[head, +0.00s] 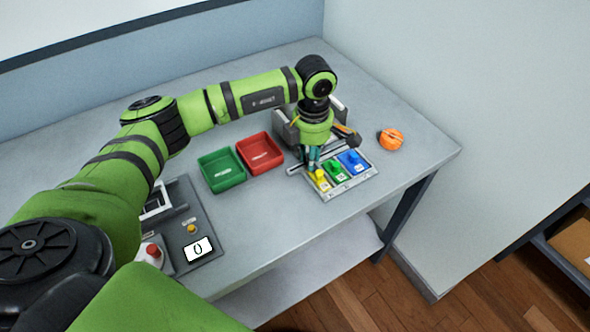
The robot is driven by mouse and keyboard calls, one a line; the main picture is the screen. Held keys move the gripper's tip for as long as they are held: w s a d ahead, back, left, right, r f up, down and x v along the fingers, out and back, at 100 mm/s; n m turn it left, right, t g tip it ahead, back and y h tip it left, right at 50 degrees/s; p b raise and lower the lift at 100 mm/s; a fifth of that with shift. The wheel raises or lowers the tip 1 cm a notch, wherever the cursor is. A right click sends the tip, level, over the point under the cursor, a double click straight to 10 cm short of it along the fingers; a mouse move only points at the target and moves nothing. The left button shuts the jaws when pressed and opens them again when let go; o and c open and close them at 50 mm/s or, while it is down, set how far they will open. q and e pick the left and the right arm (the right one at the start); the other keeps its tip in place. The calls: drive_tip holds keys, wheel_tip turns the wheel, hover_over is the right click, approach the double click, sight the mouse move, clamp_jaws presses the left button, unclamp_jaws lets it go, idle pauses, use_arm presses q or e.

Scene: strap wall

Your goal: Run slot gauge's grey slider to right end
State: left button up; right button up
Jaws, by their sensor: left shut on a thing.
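The slot gauge (294,170) appears as a long narrow grey bar along the back edge of a small panel, its left end visible and much of the rest behind my gripper. My left gripper (313,166) reaches down from above onto the left part of this bar. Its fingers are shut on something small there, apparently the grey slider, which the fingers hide. The slider's exact place along the slot cannot be seen. My right gripper is not in view.
A panel (345,187) with yellow, green and blue levers lies just in front. Green (222,170) and red (260,152) trays sit to the left. A grey holder (285,128) stands behind, and an orange round object (391,139) to the right.

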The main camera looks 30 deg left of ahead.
use_arm(q)
drive_tip(key=shift+w+d+f+b, duration=0.1)
drive_tip(key=shift+w+d+b, duration=0.9)
drive_tip(key=shift+w+b, duration=0.55)
drive_tip(key=shift+w+d+f+b, duration=0.1)
drive_tip(key=shift+w+d+b, duration=1)
drive_tip(key=shift+w, duration=0.8)
drive_tip(key=shift+w+d+f+b, duration=0.1)
drive_tip(key=shift+w+d+b, duration=0.85)
drive_tip(key=shift+w+b, duration=0.6)
drive_tip(key=shift+w, duration=0.2)
drive_tip(key=shift+r, duration=0.1)
drive_tip(key=o, duration=0.6)
drive_tip(key=shift+w+p, duration=0.1)
drive_tip(key=shift+p, duration=0.2)
wheel_tip(320, 180, up, 2)
drive_tip(key=shift+w+p, duration=0.15)
drive_tip(key=shift+p, duration=0.6)
drive_tip(key=shift+r+p, duration=1.55)
drive_tip(key=shift+r, duration=0.6)
drive_tip(key=shift+c, duration=0.5)
